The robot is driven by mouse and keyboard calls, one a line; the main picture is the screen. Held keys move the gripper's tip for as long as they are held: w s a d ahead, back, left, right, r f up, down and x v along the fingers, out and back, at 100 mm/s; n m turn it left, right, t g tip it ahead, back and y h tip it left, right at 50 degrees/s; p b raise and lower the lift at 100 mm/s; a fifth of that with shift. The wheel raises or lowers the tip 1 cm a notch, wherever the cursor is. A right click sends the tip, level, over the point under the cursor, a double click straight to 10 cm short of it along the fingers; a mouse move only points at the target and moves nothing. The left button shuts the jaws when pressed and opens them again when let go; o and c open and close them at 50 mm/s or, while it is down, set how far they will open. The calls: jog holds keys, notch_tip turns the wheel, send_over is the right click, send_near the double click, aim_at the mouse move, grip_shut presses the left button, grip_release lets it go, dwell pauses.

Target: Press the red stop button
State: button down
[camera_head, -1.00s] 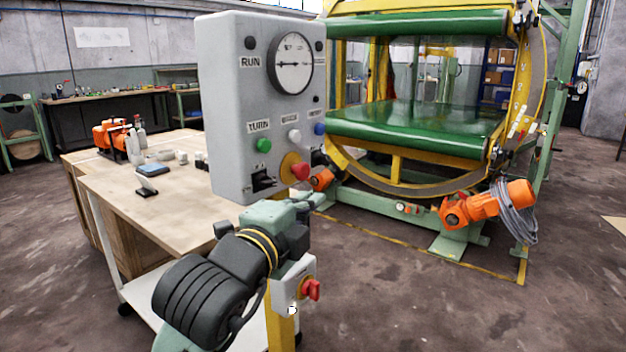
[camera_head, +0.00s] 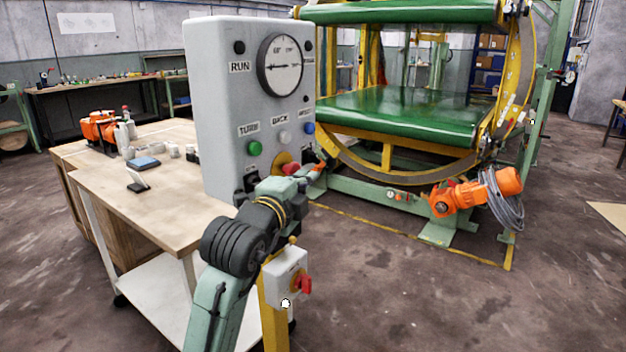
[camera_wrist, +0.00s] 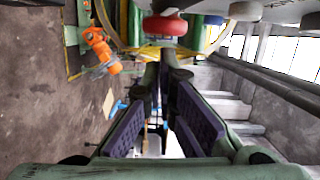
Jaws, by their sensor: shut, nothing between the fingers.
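The red stop button (camera_head: 290,168) sits on a yellow base at the lower right of the grey control panel (camera_head: 217,110). My gripper (camera_head: 308,172) is in front of the panel's lower part, close to the button, and its arm hides the panel's lower edge. In the wrist view the red button (camera_wrist: 165,25) shows at the top, just past the tips of my gripper (camera_wrist: 167,62). The purple-padded fingers come together at their tips with nothing between them. I cannot tell whether the tips touch the button.
A green button (camera_head: 254,147), a white button (camera_head: 284,136) and a blue button (camera_head: 308,128) sit close above. A small white box (camera_head: 282,280) with a red switch is below my arm. A wooden table (camera_head: 165,195) stands left; the ring machine (camera_head: 400,115) stands behind.

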jog(key=shift+w+a, duration=0.15)
jog(key=shift+a, duration=0.05)
